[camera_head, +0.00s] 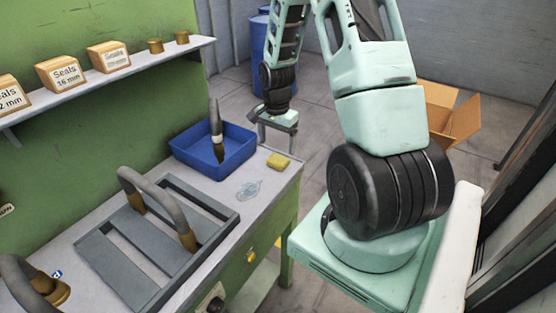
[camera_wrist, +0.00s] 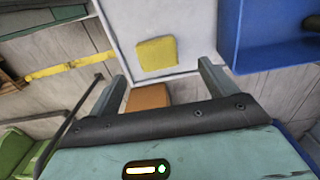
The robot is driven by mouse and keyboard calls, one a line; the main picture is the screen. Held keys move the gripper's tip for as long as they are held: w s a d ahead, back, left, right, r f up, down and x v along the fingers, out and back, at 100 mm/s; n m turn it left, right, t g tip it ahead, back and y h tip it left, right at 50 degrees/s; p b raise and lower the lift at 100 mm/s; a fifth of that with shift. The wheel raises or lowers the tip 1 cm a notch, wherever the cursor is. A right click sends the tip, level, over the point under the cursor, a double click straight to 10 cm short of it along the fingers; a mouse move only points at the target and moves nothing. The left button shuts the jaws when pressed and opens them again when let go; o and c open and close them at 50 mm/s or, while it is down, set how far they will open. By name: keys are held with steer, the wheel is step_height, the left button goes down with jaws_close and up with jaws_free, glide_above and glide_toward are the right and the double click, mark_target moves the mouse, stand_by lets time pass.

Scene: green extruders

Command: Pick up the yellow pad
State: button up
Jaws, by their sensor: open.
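The yellow pad (camera_head: 278,161) lies flat on the grey workbench top, near its far right corner, to the right of the blue tray. It also shows in the wrist view (camera_wrist: 156,53), above and between the fingertips. My gripper (camera_head: 277,134) is in the air beyond the bench's far edge, behind the pad as the head view sees it. In the wrist view my gripper (camera_wrist: 162,72) has its two fingers spread wide apart with nothing between them. The pad is apart from the fingers.
A blue tray (camera_head: 188,163) with a dark brush (camera_head: 217,125) leaning in it stands beside the pad. A grey slotted frame (camera_head: 125,262) with curved handles lies nearer on the bench. A shelf (camera_head: 160,57) holds boxes of seals. A cardboard box (camera_head: 462,118) is on the floor.

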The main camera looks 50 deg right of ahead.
mark_target(278, 159)
steer(key=shift+s+f+p, duration=0.15)
steer(key=shift+f+p, duration=0.4)
steer(key=shift+f, duration=0.55)
steer(key=shift+s+f+p, duration=0.1)
steer(key=shift+f+p, duration=0.4)
steer(key=shift+f, duration=1.35)
steer(key=c, duration=1.1)
